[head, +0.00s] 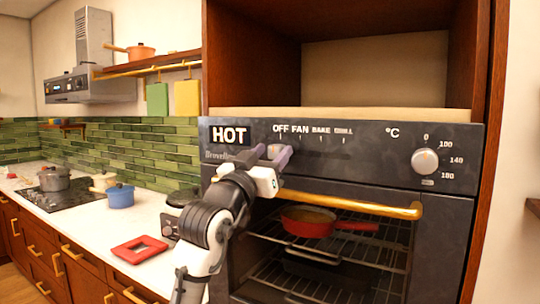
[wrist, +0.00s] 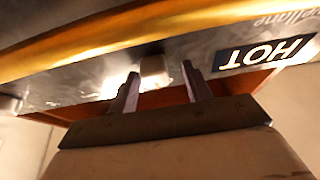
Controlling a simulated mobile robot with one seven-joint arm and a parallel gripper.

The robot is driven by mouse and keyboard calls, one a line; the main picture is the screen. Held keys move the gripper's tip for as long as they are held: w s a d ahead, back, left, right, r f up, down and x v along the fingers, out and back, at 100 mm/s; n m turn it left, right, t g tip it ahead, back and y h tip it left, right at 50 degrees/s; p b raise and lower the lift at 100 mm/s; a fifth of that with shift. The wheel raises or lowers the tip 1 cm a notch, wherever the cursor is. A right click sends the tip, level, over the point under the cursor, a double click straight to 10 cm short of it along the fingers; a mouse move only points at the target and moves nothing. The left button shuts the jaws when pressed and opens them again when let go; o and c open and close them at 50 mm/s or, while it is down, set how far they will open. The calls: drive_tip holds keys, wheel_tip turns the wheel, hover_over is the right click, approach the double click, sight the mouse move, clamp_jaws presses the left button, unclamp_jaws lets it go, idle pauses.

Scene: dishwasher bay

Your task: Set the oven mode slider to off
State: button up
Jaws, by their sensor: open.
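The oven's dark control panel (head: 380,155) carries a mode scale marked OFF, FAN, BAKE and GRILL in the head view. The small pale slider knob (head: 273,151) shows near the OFF end, partly hidden by my gripper. In the wrist view, the slider knob (wrist: 154,70) lies ahead, between the lines of the two fingers. My gripper (head: 268,156) is at the panel below the OFF mark, its fingers open and one on each side of the knob. It also shows open in the wrist view (wrist: 160,82). I cannot tell whether a finger touches the knob.
A brass door handle (head: 350,204) runs just below the panel, close to my gripper. A round temperature knob (head: 425,161) is at the right. A red pan (head: 308,222) sits on a rack inside the oven. A counter (head: 90,215) with pots is at the left.

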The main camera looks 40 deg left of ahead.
drive_tip(key=b+v, duration=0.5)
drive_tip(key=v, duration=0.9)
drive_tip(key=shift+b, duration=0.35)
drive_tip(key=shift+r, duration=0.1)
